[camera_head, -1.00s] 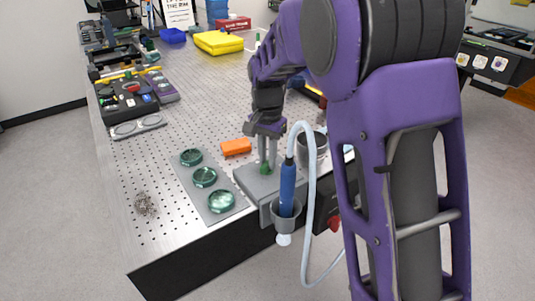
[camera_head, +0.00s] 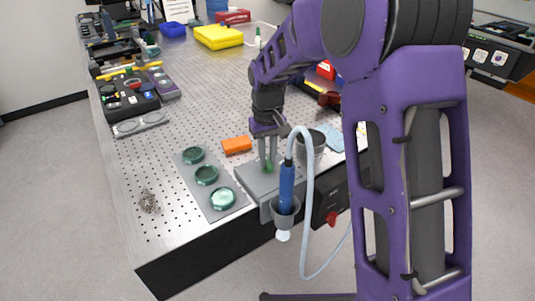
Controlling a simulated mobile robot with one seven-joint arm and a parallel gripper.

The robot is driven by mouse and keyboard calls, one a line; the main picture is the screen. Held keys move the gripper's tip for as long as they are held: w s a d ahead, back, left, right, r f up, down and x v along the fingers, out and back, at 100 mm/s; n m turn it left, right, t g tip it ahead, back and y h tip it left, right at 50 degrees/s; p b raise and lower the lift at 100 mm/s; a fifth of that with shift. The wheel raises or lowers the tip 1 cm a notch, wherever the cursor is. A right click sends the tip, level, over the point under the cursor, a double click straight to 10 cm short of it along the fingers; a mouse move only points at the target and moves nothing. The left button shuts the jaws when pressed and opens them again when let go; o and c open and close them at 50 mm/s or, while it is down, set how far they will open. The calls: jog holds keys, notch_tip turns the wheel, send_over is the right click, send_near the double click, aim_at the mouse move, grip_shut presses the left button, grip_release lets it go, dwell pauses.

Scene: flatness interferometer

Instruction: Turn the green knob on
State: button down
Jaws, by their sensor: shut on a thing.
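The green knob (camera_head: 268,167) stands on top of a grey box (camera_head: 252,178) near the front edge of the perforated bench. My gripper (camera_head: 267,158) points down over the box, its two fingers shut on the green knob. The fingers cover part of the knob, so its turned position cannot be told.
A blue-handled tool with a pale hose (camera_head: 286,186) sits in a holder in front of the box. A plate with green glass discs (camera_head: 222,198) lies to the left, an orange block (camera_head: 236,145) behind. A dark cup (camera_head: 313,142) stands right of my gripper. A red knob (camera_head: 332,218) is on the bench's front.

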aim_at(267, 160)
jog(key=shift+n+p, duration=0.3)
jog(key=shift+n, duration=0.8)
jog(key=c, duration=0.8)
grip_release()
notch_tip(267, 160, up, 18)
jog(key=p, duration=0.1)
jog(key=shift+f+p, duration=0.25)
jog(key=shift+p, duration=0.05)
